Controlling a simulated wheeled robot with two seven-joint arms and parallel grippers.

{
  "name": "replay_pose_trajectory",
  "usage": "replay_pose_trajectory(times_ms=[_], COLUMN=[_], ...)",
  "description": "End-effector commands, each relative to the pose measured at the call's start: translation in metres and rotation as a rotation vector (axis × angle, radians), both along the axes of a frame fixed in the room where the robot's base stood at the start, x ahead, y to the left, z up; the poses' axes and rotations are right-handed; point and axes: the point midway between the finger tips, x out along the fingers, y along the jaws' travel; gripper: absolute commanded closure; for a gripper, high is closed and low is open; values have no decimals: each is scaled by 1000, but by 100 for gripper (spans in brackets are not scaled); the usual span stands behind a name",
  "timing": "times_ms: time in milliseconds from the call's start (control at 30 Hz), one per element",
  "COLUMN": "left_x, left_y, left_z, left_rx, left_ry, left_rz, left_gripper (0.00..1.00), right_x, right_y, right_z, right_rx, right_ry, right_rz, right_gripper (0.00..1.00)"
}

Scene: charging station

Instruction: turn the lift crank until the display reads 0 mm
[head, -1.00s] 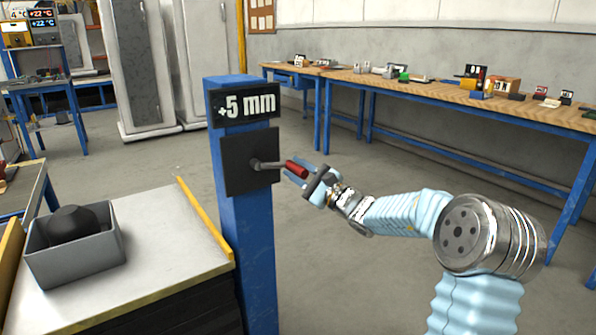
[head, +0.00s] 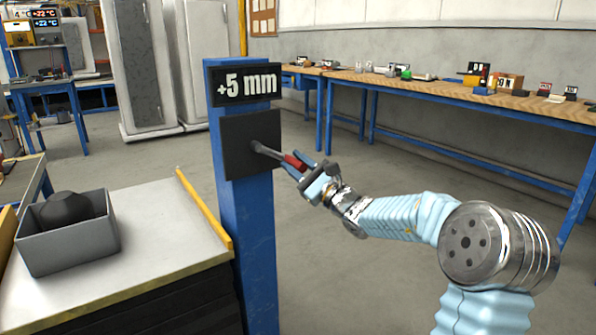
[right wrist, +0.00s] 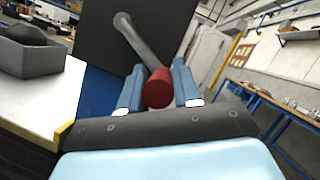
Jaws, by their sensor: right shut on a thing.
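The lift crank (head: 268,151) has a grey metal arm and a red handle (head: 293,162). It comes out of a black plate (head: 237,146) on a blue post (head: 246,210). The crank arm slants down to the right in the head view. The display (head: 246,85) above the plate reads +5 mm. My right gripper (head: 303,169) is shut on the red handle. In the right wrist view the handle (right wrist: 158,88) sits between the two blue fingers (right wrist: 159,90), with the crank arm (right wrist: 137,43) running up to the plate. My left gripper is not in view.
A grey bin (head: 68,245) with a dark round object (head: 66,208) stands on a bench (head: 160,235) left of the post. A yellow strip (head: 204,212) edges that bench. A long wooden workbench (head: 440,88) with small items runs along the back wall. The floor between is clear.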

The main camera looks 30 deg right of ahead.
Motion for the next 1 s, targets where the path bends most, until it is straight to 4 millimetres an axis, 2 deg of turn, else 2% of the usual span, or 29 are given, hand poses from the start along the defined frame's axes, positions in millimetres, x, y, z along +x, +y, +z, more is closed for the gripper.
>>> replay_pose_trajectory(times_ms=[267,300,400,767,867,1000], left_x=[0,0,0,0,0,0], left_y=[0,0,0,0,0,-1], left_z=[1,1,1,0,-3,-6], left_rx=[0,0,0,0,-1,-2], left_ry=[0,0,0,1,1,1], left_rz=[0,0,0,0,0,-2], left_gripper=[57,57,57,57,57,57], right_x=[0,0,0,-5,-18,-48], right_y=[-1,-1,-1,-3,-7,-16], right_z=[-2,-2,-2,-3,-8,-19], right_rx=[-3,-3,-3,-3,-4,-4], right_ry=[6,6,5,4,3,5], right_rz=[-4,-4,-3,-3,-4,-5], right_gripper=[100,62,47,47,47,47])
